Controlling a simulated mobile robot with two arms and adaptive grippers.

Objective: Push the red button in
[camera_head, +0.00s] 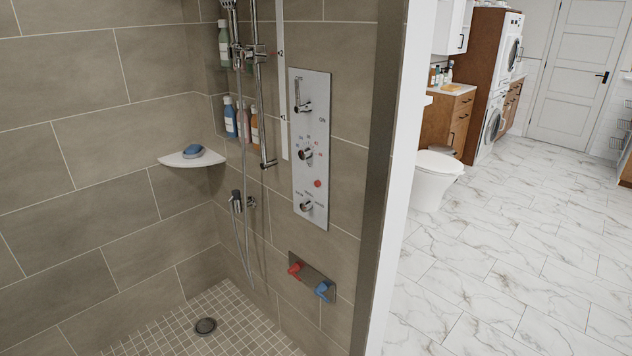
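A small round red button (317,183) sits on the tall grey shower control panel (311,222) on the tiled wall. It is between the middle knob (306,154) and the lower knob (306,205). Whether it stands out or is pressed in is too small to tell. Below the panel, a separate plate carries a red handle (295,269) and a blue handle (325,291). Neither of my grippers shows in the head view.
A corner shelf (183,160) with a blue soap juts out left of the panel. A shower rail and hose (242,200) hang beside it. A wall end (395,180) stands right of the panel. The shower floor (190,335) is clear around its drain (205,326). A toilet (434,178) stands beyond.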

